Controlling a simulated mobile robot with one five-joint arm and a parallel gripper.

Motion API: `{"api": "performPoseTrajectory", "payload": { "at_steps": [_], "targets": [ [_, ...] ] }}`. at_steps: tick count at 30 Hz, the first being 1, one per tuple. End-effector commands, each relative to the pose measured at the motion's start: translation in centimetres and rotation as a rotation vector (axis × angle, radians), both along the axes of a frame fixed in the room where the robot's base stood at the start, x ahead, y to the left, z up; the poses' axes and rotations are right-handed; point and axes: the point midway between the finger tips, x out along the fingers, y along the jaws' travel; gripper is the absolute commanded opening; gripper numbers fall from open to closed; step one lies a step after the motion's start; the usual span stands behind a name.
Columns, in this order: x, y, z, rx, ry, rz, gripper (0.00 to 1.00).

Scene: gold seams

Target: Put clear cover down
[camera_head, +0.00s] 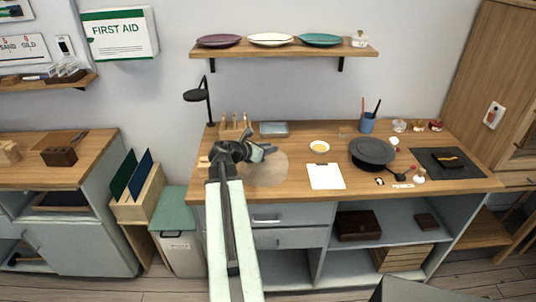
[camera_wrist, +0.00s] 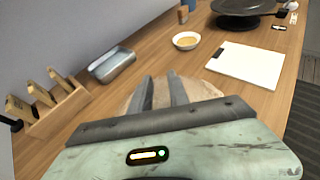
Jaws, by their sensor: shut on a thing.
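My gripper (camera_head: 268,150) is over the left part of the wooden workbench (camera_head: 300,150). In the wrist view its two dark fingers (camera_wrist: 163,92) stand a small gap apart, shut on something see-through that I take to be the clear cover. The cover's outline is hard to make out. A pale round disc (camera_head: 266,172) shows below and around the fingers; it also shows in the wrist view (camera_wrist: 200,90). I cannot tell whether the cover touches it or is held above it.
A wooden rack with upright tools (camera_wrist: 50,105) and a metal tray (camera_wrist: 112,62) stand close left and behind. A small bowl (camera_head: 319,147), a white sheet (camera_head: 326,176) and a dark round turntable (camera_head: 372,152) lie to the right. A black lamp (camera_head: 205,96) stands at the back left.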

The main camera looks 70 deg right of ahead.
Motion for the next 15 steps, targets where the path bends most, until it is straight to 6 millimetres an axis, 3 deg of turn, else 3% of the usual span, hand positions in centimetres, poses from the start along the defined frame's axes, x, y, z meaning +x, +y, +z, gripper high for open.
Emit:
{"api": "performPoseTrajectory", "payload": {
  "at_steps": [10, 11, 12, 13, 15],
  "targets": [
    [-0.43, -0.19, -0.59, 0.000, 0.000, -0.006, 0.00],
    [-0.44, -0.19, -0.49, 0.000, 0.000, -0.006, 0.27],
    [-0.47, -0.20, -0.42, 0.000, 0.000, -0.007, 0.38],
    [-0.48, -0.21, -0.42, 0.000, 0.000, -0.007, 0.43],
    [-0.51, -0.22, -0.42, 0.000, 0.000, -0.008, 0.43]
  ]
}}
